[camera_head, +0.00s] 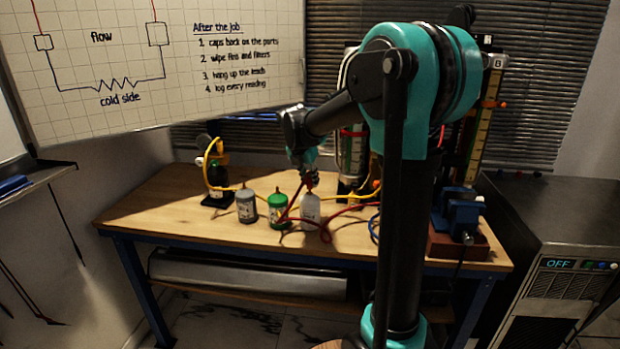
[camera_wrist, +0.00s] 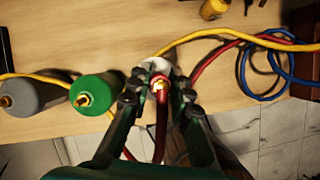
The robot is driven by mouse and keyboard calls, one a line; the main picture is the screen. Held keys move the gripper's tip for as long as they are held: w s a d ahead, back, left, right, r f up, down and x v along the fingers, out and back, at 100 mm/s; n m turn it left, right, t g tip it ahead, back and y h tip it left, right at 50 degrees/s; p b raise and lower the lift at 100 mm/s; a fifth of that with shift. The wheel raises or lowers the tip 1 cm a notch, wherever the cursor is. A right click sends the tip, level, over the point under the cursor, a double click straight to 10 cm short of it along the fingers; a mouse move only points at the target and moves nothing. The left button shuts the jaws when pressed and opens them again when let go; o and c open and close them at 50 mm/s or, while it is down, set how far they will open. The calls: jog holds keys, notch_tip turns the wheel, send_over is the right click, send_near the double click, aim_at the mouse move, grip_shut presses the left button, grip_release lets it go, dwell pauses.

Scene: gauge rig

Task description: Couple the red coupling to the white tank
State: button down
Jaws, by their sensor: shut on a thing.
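The white tank (camera_head: 310,211) stands upright on the wooden bench, at the right end of a row with a green tank (camera_head: 277,209) and a grey tank (camera_head: 246,207). My gripper (camera_head: 309,180) is right above the white tank, pointing down. In the wrist view my gripper (camera_wrist: 158,88) is shut on the red coupling (camera_wrist: 161,82), with a brassy part showing between the fingers. A red hose runs from it. The white tank (camera_wrist: 154,65) shows just behind the fingers, partly hidden. I cannot tell whether the coupling touches the tank's valve.
Yellow, red and blue hoses lie on the bench right of the white tank. A blue vise (camera_head: 460,212) is at the right. The bench front edge (camera_head: 290,253) is close to the tanks.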

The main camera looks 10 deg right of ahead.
jog(key=shift+f, duration=0.8)
dwell(0.6)
jog(key=c, duration=1)
grip_release()
jog(key=v, duration=1.2)
